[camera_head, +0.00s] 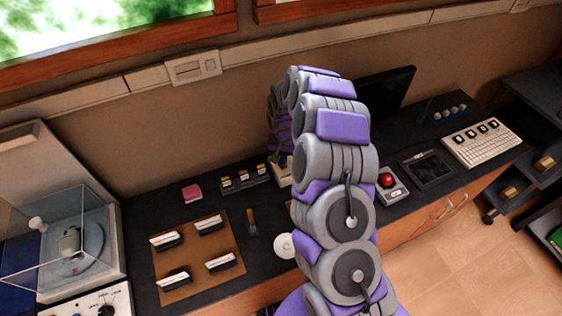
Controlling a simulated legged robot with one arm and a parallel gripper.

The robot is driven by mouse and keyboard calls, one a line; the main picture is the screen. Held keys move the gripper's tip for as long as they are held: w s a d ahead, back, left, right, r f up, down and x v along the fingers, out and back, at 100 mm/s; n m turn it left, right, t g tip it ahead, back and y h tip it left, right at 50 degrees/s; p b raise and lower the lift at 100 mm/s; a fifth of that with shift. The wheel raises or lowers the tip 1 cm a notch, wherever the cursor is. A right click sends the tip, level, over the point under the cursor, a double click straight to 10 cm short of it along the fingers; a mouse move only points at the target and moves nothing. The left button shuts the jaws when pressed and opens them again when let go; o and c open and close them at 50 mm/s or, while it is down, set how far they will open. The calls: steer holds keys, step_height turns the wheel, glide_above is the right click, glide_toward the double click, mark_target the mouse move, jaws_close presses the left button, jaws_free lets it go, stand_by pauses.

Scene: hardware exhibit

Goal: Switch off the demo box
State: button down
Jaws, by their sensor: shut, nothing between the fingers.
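My arm rises through the middle of the head view and bends down on its far side. My gripper (283,160) is small and partly hidden behind my arm; it is shut and empty. It points down just above a small pale box (284,179) on the dark bench, which may be the demo box. Most of this box is hidden by my arm, and I cannot see its switch or whether the gripper touches it. Another pale box with a red button (387,181) stands right of my arm.
Left on the dark bench are a brown board (198,255) with several blocks, a pink block (192,193) and a clear-covered turntable (75,243). Right are a black tray (428,169) and a white keyed panel (482,142). A dark monitor (390,90) stands behind my arm.

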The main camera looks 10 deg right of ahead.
steer(key=shift+r+p, duration=1.15)
steer(key=shift+r, duration=2.25)
steer(key=shift+r, duration=0.1)
steer(key=s+a+r+n, duration=0.2)
steer(key=s+r+n, duration=0.1)
steer(key=s+r, duration=1.4)
steer(key=s+d+r+g, duration=0.1)
steer(key=s+r, duration=0.1)
steer(key=s, duration=1)
steer(key=s+d+r, duration=0.1)
steer(key=s+r, duration=0.1)
steer(key=s, duration=1.1)
steer(key=shift+r+n+g, duration=0.2)
steer(key=shift+n+g, duration=0.2)
